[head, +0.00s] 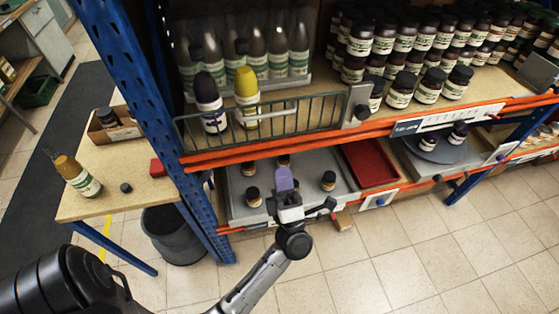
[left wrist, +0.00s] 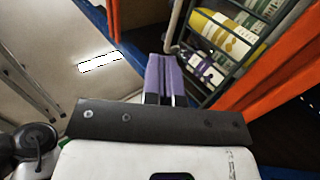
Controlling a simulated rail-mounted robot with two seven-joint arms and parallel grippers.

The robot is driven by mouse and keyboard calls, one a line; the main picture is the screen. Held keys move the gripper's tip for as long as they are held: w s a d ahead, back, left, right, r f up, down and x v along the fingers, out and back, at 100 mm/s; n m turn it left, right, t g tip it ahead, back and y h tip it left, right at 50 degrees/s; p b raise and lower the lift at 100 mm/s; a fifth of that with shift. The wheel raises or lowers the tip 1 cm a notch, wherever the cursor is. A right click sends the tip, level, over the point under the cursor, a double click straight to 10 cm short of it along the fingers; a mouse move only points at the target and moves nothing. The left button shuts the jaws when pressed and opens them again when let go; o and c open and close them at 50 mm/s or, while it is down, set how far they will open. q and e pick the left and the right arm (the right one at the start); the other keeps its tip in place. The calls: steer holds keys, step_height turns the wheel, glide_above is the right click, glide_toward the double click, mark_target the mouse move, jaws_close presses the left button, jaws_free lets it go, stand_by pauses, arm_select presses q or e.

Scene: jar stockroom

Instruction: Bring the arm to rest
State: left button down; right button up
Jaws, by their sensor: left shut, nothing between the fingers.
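My left gripper (head: 285,180) has purple fingertips and is shut with nothing between them. In the head view it is in front of the lower shelf, over the grey tray (head: 235,208) with several small dark jars. The left wrist view shows its purple fingers (left wrist: 164,72) closed together, near the wire basket (left wrist: 222,50). My left arm comes in from the bottom left of the head view. I do not see my right gripper.
The blue and orange shelf rack (head: 330,137) is close to the gripper. The basket's wire front (head: 300,118) has a yellow bottle (head: 247,98) and a dark bottle (head: 209,103) behind it. A red tray (head: 368,163) lies right. A wooden table (head: 115,165) stands left. Tiled floor (head: 400,260) is clear.

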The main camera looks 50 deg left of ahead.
arm_select(q)
steer(key=shift+s+d+f, duration=0.2)
steer(key=shift+d+f, duration=0.15)
steer(key=shift+f, duration=0.05)
steer(key=w+d+f+m+t+h, duration=0.1)
steer(key=w+d+f+m+h, duration=0.25)
steer(key=m+h, duration=0.55)
steer(key=w+d+f+m+t+h, duration=0.25)
steer(key=d+m+h, duration=0.25)
steer(key=m+h, duration=0.5)
steer(key=w+d+f+m+t+h, duration=0.1)
steer(key=w+d+f+m+h, duration=0.25)
steer(key=m+h, duration=0.55)
steer(key=s+a+f+m+g+y, duration=0.15)
steer(key=s+f+g, duration=0.3)
steer(key=s, duration=0.55)
steer(key=s+a+f+m+g, duration=0.2)
steer(key=s+f+g, duration=0.25)
steer(key=s, duration=0.45)
steer(key=s+a+f+m+g+y, duration=0.15)
steer(key=s+f+g, duration=0.3)
steer(key=s, duration=0.55)
step_height(320, 180, up, 21)
steer(key=p, duration=2.1)
steer(key=shift+w+a, duration=0.25)
steer(key=shift+a, duration=0.05)
